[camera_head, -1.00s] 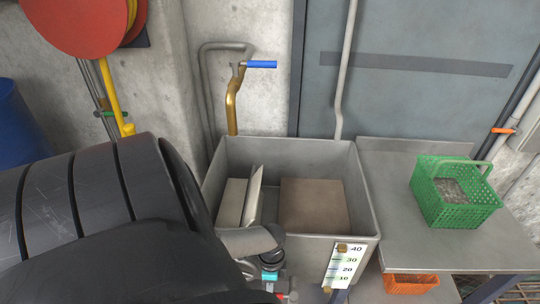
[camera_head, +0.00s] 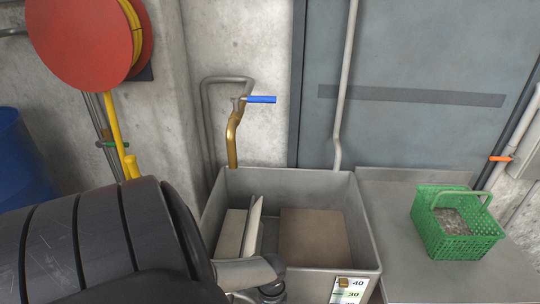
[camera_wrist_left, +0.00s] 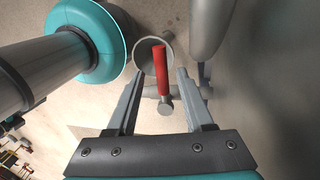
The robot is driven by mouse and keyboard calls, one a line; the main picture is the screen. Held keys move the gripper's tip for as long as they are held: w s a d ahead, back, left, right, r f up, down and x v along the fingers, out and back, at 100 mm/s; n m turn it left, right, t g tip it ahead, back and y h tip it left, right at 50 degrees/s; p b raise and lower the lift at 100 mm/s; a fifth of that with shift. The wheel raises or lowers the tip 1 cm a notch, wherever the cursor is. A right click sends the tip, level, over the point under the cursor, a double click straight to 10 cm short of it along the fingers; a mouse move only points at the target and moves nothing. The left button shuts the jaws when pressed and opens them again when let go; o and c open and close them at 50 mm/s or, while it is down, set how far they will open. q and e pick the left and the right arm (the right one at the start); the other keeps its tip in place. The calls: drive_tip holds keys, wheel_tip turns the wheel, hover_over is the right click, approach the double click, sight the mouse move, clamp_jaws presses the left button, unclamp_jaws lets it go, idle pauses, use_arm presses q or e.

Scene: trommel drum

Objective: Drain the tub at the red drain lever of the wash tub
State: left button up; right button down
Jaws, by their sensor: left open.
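The grey wash tub (camera_head: 362,215) stands against the wall in the head view, with a brown block (camera_head: 313,234) and pale plates inside and a level scale (camera_head: 350,290) on its front. The red drain lever (camera_wrist_left: 162,72) shows in the left wrist view, in front of a round grey pipe end (camera_wrist_left: 148,58). My left gripper (camera_wrist_left: 155,75) is open, its two fingers on either side of the lever with gaps. I cannot tell how deep the lever sits between them. In the head view my left arm hides the left front of the tub. My right gripper is not in view.
A tap with a blue handle (camera_head: 261,99) rises behind the tub. A green basket (camera_head: 458,225) stands on the metal bench (camera_head: 395,195) at the right. A red hose reel (camera_head: 85,40) and a blue barrel (camera_head: 20,160) are at the left.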

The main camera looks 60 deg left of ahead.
use_arm(q)
wheel_tip(320, 180, up, 19)
drive_tip(key=p, duration=0.6)
drive_tip(key=shift+f+p, duration=0.2)
drive_tip(key=shift+p, duration=0.15)
